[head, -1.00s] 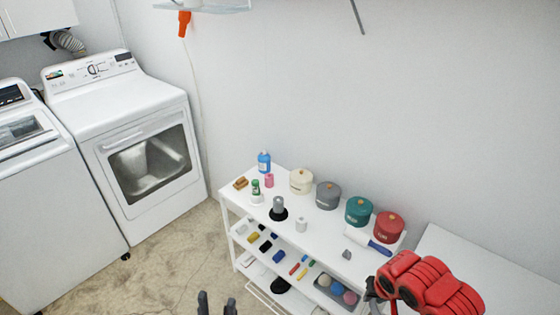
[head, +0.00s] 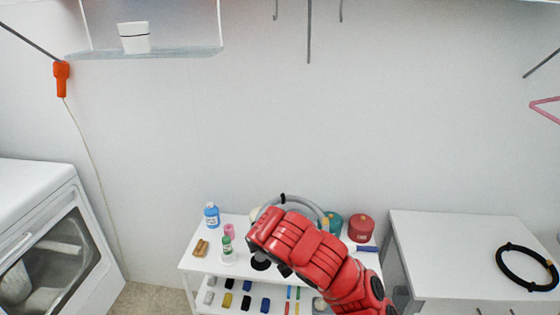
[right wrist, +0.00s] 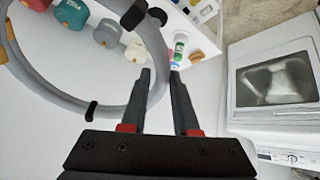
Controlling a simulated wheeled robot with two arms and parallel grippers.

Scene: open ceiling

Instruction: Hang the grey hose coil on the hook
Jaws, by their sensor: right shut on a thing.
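The grey hose coil (head: 310,200) shows as an arc behind my red right arm in the head view, above the cart. In the right wrist view the coil (right wrist: 70,98) is a large grey ring with black bands, at the left. My right gripper (right wrist: 161,74) is shut on its tube, near the ring's right side. In the head view my arm hides the grip. Thin grey hook-like pieces (head: 341,10) and a longer rod (head: 309,35) show on the wall at the top, above the coil and apart from it. My left gripper is out of view.
A white cart (head: 200,262) with bottles and canisters stands below. A white cabinet (head: 430,232) at the right bears a black coil (head: 527,267). A shelf with a white pot (head: 134,37) is at upper left, a pink hanger (head: 545,108) at right. The wall between is clear.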

